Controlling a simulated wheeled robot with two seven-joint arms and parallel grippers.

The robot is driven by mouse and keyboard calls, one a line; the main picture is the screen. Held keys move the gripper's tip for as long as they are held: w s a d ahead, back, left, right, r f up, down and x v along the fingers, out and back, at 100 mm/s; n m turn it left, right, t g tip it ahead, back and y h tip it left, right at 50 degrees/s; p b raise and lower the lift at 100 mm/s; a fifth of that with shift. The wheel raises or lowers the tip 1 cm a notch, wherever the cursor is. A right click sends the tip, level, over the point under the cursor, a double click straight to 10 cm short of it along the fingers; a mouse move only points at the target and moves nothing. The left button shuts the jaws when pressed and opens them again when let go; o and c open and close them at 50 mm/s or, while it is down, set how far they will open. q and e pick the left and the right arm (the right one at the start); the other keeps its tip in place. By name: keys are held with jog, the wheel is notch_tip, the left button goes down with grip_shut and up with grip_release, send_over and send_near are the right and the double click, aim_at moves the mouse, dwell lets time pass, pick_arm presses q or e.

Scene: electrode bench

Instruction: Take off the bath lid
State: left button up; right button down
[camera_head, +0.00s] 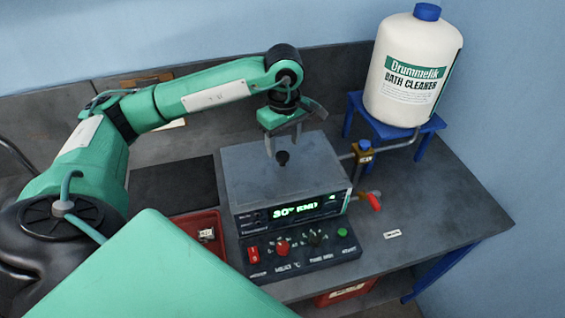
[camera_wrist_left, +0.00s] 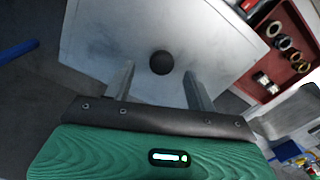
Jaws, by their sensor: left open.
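The bath is a grey box with a green-lit display (camera_head: 295,211) on its front. Its flat grey lid (camera_head: 245,170) lies on top, with a round black knob (camera_head: 282,158) near the middle. In the left wrist view the lid (camera_wrist_left: 110,30) fills much of the picture and the knob (camera_wrist_left: 161,62) sits just ahead of the fingers. My left gripper (camera_head: 284,148) is open and empty, pointing down above the lid, with its fingers either side of the knob. In the wrist view the left gripper (camera_wrist_left: 158,80) has clear space around the knob. My right gripper is not seen.
A white bath cleaner bottle (camera_head: 412,75) stands on a blue stand (camera_head: 395,125) at the back right. A valve with a red handle (camera_head: 374,202) juts out right of the bath. A control panel (camera_head: 300,252) lies in front. A red tray (camera_head: 203,238) is left. The right bench is mostly free.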

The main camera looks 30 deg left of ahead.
aim_at(282, 154)
pick_arm(q)
jog(key=f+p, duration=0.1)
jog(key=f, duration=0.1)
jog(key=f+p, duration=0.1)
jog(key=shift+s+a+f+p, duration=0.1)
jog(key=shift+a+f+p, duration=0.1)
jog(key=shift+f+p, duration=0.2)
jog(key=shift+d+f, duration=0.1)
jog(key=shift+f, duration=0.45)
jog(key=shift+c, duration=1.1)
grip_shut()
